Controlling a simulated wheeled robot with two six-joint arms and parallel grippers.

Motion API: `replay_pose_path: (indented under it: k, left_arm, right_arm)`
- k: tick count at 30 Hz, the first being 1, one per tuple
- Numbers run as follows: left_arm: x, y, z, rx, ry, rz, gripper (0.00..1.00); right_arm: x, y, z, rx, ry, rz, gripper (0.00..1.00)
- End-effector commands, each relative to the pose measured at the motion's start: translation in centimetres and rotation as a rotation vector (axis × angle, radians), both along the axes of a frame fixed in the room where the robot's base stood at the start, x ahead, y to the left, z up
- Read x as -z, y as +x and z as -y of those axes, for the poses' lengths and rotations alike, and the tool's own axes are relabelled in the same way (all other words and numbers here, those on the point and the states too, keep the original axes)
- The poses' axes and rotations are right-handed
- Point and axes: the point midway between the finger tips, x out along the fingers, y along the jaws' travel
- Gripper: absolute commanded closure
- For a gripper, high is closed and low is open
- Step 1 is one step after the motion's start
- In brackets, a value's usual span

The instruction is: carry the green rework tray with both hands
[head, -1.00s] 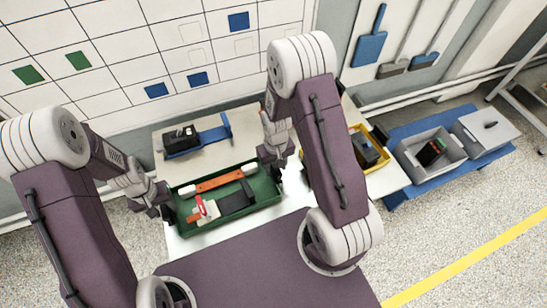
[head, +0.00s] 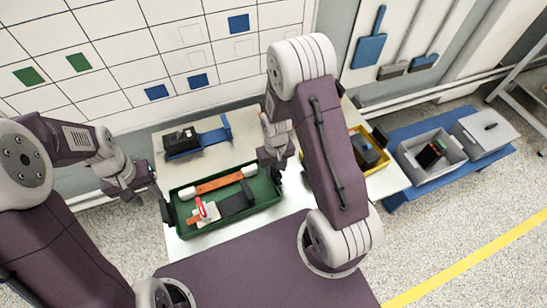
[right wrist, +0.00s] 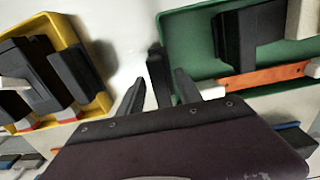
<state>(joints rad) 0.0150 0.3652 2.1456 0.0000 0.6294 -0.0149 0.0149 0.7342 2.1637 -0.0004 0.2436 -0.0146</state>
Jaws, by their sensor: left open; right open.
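The green rework tray (head: 264,190) lies on the pale table in the head view. It holds an orange bar with white ends (head: 219,184), a dark block (head: 235,203) and a white piece with a red part (head: 204,211). A dark handle (head: 166,210) stands at its left end. My left gripper (head: 153,188) is open and empty, above and left of that handle, apart from it. My right gripper (head: 277,172) is open at the tray's right end. In the right wrist view, a dark upright piece (right wrist: 157,72) shows between its fingers, beside the tray wall (right wrist: 168,40).
A dark device on a blue holder (head: 183,141) sits behind the tray. A yellow tray with dark devices (head: 386,158) lies to the right, partly hidden by my right arm. Further right, a grey bin (head: 408,167) stands on a blue surface (head: 398,190). A wall closes the back.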

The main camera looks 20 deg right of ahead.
Motion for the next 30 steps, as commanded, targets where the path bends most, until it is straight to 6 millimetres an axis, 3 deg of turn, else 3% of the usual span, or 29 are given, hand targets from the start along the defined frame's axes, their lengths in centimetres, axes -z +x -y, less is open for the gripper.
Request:
replay_pose_path:
  k: [5,12,18,30]
  left_arm:
    - [0.0,0.0,0.0,0.000,0.000,0.000,0.58]
    - [0.1,0.0,0.0,0.000,0.000,-0.001,0.58]
    - [0.1,0.0,0.0,0.000,0.000,-0.001,0.58]
    - [0.1,0.0,0.0,0.000,0.000,-0.001,0.58]
  right_arm:
    - [-1.8,0.2,0.0,0.000,0.000,0.005,0.58]
    - [-8.0,0.2,0.0,0.000,0.000,0.008,0.58]
    - [-11.3,0.1,0.0,0.000,0.000,0.003,0.58]
    - [-12.0,0.0,0.0,0.000,0.000,0.000,0.58]
